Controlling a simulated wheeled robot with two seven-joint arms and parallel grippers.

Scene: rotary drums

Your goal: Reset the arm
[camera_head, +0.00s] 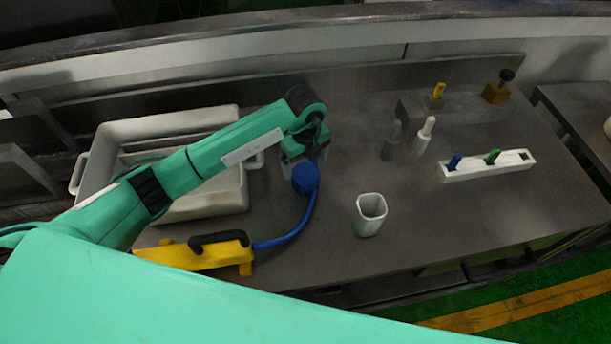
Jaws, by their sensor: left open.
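My left arm (190,172), teal with black joints, reaches from the left over the table. Its gripper (301,160) is open and points down near the middle of the table. It is just behind a blue cylindrical head (306,180). I cannot tell whether the two touch. The blue head is joined by a blue hose (295,232) to a yellow tool (195,256) with a black handle at the front left. My right gripper is not in view.
A white tray (215,203) lies partly under my left arm. A white cup (370,214) stands front centre. A white rack (487,167) with blue and green pieces is at the right, near a white bottle (424,137) and a dark one (391,141). Table space around the cup is clear.

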